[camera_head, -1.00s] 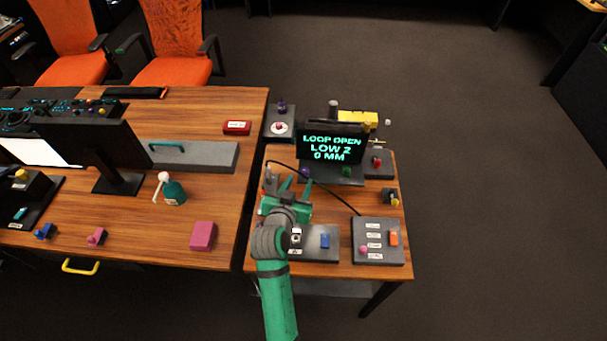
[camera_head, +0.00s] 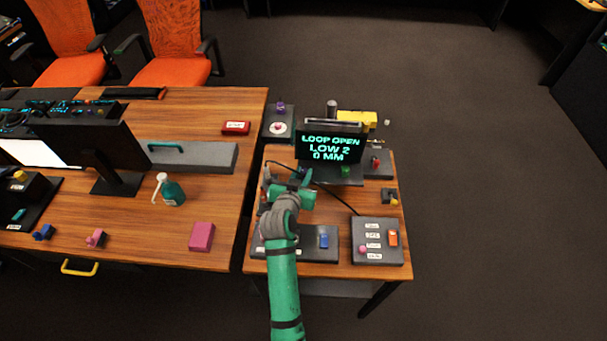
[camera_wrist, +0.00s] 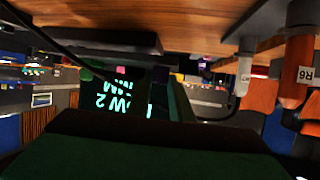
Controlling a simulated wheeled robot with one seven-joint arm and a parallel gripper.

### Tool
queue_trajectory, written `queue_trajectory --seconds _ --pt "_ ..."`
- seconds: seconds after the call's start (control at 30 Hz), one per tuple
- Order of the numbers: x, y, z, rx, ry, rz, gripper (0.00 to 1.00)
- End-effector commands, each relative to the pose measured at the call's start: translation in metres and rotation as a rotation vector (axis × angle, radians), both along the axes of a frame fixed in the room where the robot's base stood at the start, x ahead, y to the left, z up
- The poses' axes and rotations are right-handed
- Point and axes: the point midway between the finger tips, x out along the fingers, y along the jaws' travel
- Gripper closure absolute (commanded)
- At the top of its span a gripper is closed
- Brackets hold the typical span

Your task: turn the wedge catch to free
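My gripper (camera_head: 300,178) is over the left back part of the small side table, seen from behind in the head view. Its fingers are small and partly hidden by my wrist. In the wrist view its dark green body (camera_wrist: 150,150) fills the bottom, and I cannot tell the finger gap. No held thing shows. I cannot tell which fixture is the wedge catch. A small black and yellow fixture (camera_head: 390,197) sits at the table's right edge, apart from my gripper. A grey panel (camera_head: 318,256) with a blue block (camera_head: 323,241) lies at the front, partly hidden by my arm.
A screen (camera_head: 331,144) reading "LOOP OPEN LOW 2 0 MM" stands at the table's back. A labelled panel (camera_head: 378,257) with an orange switch is at front right. An orange-brown peg marked R6 (camera_wrist: 300,70) and a white peg (camera_wrist: 245,65) are close in the wrist view.

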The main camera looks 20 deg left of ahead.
Motion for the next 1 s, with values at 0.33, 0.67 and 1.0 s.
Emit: queue_trajectory --seconds 0.33,0.67,1.0 --pt "0.0 -0.002 0.0 0.0 -0.001 0.03 1.0" --pt "0.001 -0.007 0.0 0.001 0.001 0.184 1.0" --pt "0.004 -0.012 0.001 0.001 0.0 0.417 1.0"
